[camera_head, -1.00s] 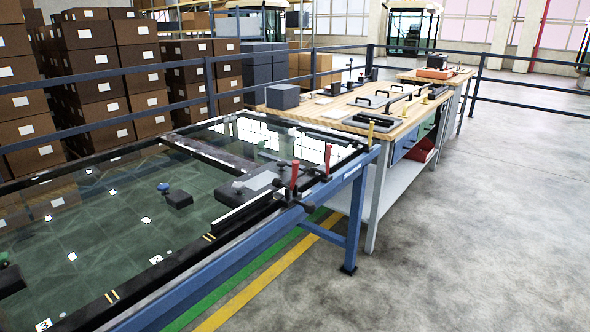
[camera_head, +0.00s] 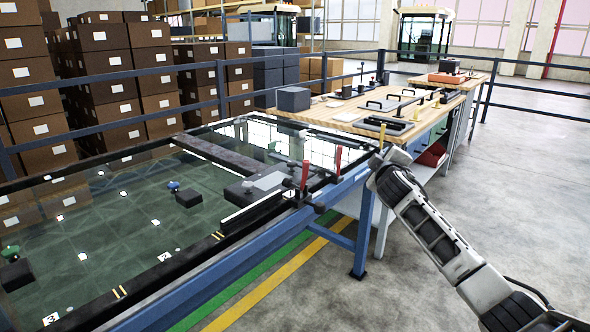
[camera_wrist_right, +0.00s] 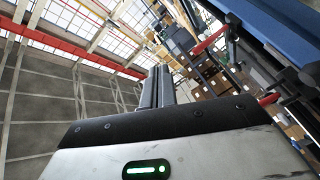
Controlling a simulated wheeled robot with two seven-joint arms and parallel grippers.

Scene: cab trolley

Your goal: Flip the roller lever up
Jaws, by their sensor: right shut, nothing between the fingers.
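Two upright red-handled levers stand on the near rail of the glass-topped table: one red lever (camera_head: 305,176) and another further right (camera_head: 338,160). A small yellow upright piece (camera_head: 382,135) stands at the table's right corner. I cannot tell which part is the roller lever. My right gripper (camera_head: 376,160) is at that corner, to the right of the red levers and apart from them. In the wrist view its fingers (camera_wrist_right: 160,86) are together and empty. Red handles also show in the wrist view, one (camera_wrist_right: 211,39) beside the blue rail. My left gripper is out of view.
The glass-topped table (camera_head: 220,283) has a blue frame and holds blocks with a blue knob (camera_head: 173,186) and a green knob (camera_head: 11,251). A wooden workbench (camera_head: 345,117) with handled plates stands behind. A railing runs behind both. Floor at right is open.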

